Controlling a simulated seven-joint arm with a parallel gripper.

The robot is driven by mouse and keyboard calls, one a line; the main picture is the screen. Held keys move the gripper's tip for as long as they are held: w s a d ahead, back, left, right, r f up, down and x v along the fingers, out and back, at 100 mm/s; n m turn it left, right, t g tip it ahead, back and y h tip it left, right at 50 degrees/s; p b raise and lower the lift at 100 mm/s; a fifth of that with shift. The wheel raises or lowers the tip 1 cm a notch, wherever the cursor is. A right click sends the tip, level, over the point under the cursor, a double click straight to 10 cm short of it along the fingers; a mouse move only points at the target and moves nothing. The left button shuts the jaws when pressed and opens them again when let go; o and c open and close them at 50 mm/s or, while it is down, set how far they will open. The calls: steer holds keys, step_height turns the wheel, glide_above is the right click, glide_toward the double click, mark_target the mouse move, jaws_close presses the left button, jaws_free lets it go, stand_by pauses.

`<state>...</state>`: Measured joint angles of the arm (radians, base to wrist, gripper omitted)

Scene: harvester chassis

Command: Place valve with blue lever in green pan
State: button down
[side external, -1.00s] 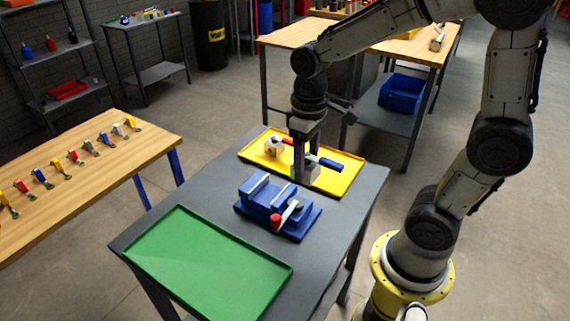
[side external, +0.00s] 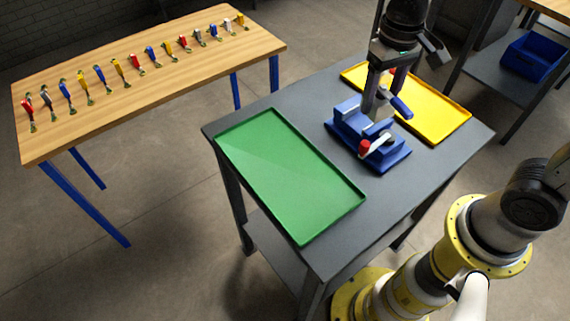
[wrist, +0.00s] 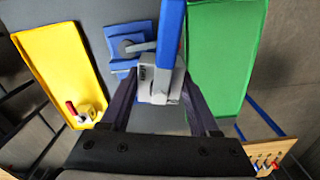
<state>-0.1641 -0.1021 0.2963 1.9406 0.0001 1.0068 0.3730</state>
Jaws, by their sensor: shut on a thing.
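The valve with the blue lever (wrist: 160,84) is held between the fingers of my gripper (wrist: 161,90) in the wrist view. Its grey body sits in the jaws and the blue lever (wrist: 171,32) points up the picture. In the side view my gripper (side external: 376,103) is above or close behind the blue vise, with the blue lever (side external: 401,106) showing beside the fingers. The empty green pan (side external: 290,175) lies on the grey table, left of the gripper. It also shows at the right in the wrist view (wrist: 222,60).
A blue vise (side external: 366,140) with a red-tipped handle stands between the green pan and the yellow pan (side external: 440,112). A valve with a red lever (wrist: 80,114) stays in the yellow pan. A wooden bench (side external: 150,75) with several coloured-handled items stands at the left.

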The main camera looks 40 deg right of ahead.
steer(key=a+f+n, duration=0.2)
steer(key=a+f, duration=0.1)
steer(key=a, duration=0.6)
glide_above(277, 159)
steer(key=s, duration=0.1)
steer(key=f, duration=0.8)
steer(key=shift+d+f, duration=0.2)
steer(key=shift+f, duration=0.15)
steer(key=shift+w+a+f, duration=0.25)
steer(key=shift+w+f, duration=0.2)
steer(key=shift+f, duration=0.1)
steer(key=shift+w+f, duration=0.1)
steer(key=shift+f, duration=1.55)
steer(key=shift+f, duration=0.15)
steer(key=shift+c, duration=0.6)
jaws_free()
